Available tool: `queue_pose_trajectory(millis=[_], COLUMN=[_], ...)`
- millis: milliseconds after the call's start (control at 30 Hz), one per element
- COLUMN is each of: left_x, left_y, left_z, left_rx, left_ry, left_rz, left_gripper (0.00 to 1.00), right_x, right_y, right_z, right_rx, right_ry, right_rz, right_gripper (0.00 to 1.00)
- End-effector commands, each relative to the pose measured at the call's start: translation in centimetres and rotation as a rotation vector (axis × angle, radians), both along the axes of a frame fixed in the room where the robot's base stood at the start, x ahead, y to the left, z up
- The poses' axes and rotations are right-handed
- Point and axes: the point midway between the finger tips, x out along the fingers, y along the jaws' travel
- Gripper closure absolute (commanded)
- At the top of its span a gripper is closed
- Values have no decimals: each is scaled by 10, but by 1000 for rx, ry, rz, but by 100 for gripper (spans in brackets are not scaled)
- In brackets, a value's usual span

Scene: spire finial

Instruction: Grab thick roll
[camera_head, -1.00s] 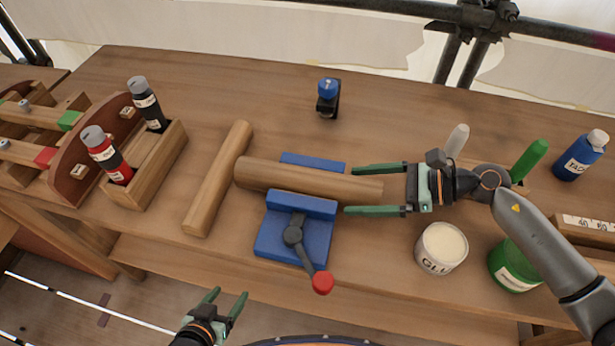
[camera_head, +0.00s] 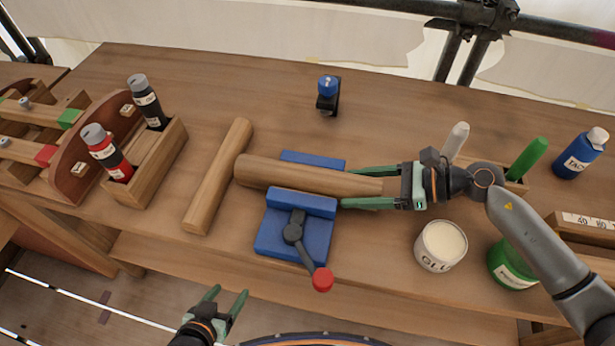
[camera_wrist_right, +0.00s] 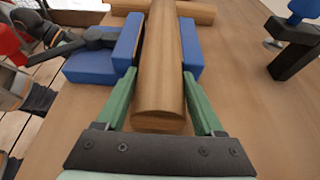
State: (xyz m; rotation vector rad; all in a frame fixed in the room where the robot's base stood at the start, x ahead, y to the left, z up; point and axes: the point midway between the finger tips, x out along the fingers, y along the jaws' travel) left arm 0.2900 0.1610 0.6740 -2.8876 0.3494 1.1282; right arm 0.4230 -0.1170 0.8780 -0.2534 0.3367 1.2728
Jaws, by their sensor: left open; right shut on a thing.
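The thick wooden roll (camera_head: 300,177) lies across the blue vise (camera_head: 300,208), between its two jaws, with its right end toward my right gripper. My right gripper (camera_head: 350,187) is shut on the right part of the roll, one green finger on each side. In the right wrist view the roll (camera_wrist_right: 160,75) runs away from me between the fingers (camera_wrist_right: 160,95), its end face near the palm. A second, bare wooden roll (camera_head: 218,180) lies on the bench left of the vise. My left gripper (camera_head: 228,298) is open and empty in front of the bench.
The vise lever ends in a red knob (camera_head: 322,279). A glue pot (camera_head: 441,246) and a green can (camera_head: 512,265) stand right, near my right arm. A bottle box (camera_head: 150,165) stands left. A small blue-topped tool (camera_head: 327,95) stands behind the vise.

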Motion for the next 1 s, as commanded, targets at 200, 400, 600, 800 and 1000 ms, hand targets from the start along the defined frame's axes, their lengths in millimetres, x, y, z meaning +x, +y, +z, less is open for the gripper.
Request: queue_pose_trajectory(millis=[200, 400, 600, 800, 1000], left_x=[0, 0, 0, -1, -1], left_y=[0, 0, 0, 2, 4], left_z=[0, 0, 0, 0, 0], left_rx=[-1, -1, 0, 3, 5], left_ry=[0, 0, 1, 3, 4], left_rz=[1, 1, 1, 3, 6], left_gripper=[31, 31, 31, 31, 31], right_x=[0, 0, 1, 1, 1], right_y=[0, 0, 0, 0, 0], right_z=[0, 1, 8, 44, 82], right_rx=[-1, 3, 2, 0, 1], right_ry=[0, -2, -5, -11, -9], right_rz=[0, -1, 0, 1, 1], right_gripper=[98, 100, 100, 100, 100])
